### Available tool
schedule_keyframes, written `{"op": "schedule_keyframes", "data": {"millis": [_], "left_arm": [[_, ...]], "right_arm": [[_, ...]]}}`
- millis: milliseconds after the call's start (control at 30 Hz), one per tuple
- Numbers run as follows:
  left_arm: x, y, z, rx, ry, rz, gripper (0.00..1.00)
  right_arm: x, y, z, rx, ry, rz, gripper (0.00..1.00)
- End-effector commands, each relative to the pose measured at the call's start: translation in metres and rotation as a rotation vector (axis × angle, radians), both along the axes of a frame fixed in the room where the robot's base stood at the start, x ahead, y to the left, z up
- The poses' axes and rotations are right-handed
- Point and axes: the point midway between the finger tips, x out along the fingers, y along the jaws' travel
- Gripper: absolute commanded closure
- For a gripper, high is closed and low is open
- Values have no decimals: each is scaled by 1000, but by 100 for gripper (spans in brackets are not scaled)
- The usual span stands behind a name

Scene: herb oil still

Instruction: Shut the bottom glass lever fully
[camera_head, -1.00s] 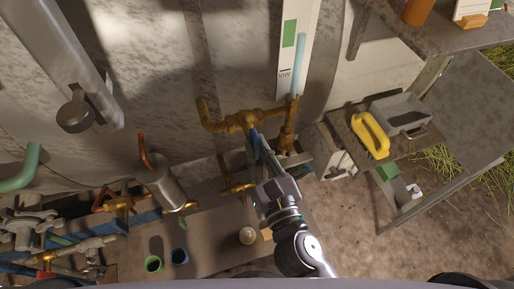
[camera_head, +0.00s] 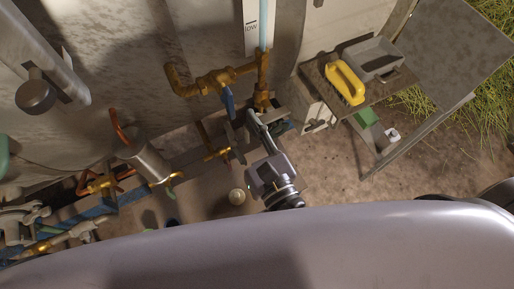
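The sight glass (camera_head: 264,24) is a pale blue tube at the top middle, above brass pipework (camera_head: 213,82). A short blue lever (camera_head: 228,103) hangs down from the brass fitting; it looks like the bottom glass lever. My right gripper (camera_head: 241,119) is just below it, with its two fingers apart. One finger lies close below the lever's lower end, the other to its right near the brass drain pipe. I cannot tell whether a finger touches the lever. Nothing shows between the fingers.
A steel cylinder (camera_head: 151,163) and more brass valves stand to the left. A shelf at the right holds a yellow-handled item (camera_head: 345,82) and a grey tray (camera_head: 374,57). A round pale knob (camera_head: 237,196) is below the gripper.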

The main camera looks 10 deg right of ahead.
Motion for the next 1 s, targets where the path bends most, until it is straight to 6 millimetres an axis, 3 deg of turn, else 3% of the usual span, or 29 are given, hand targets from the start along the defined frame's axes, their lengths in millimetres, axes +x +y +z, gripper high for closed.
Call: {"op": "schedule_keyframes", "data": {"millis": [500, 1000], "left_arm": [[0, 0, 0, 0, 0, 0, 60], [1, 0, 0, 0, 0, 0, 60]], "right_arm": [[-57, -18, -1, -4, 0, 4, 69], [-64, -21, 0, 0, -1, 0, 69]]}}
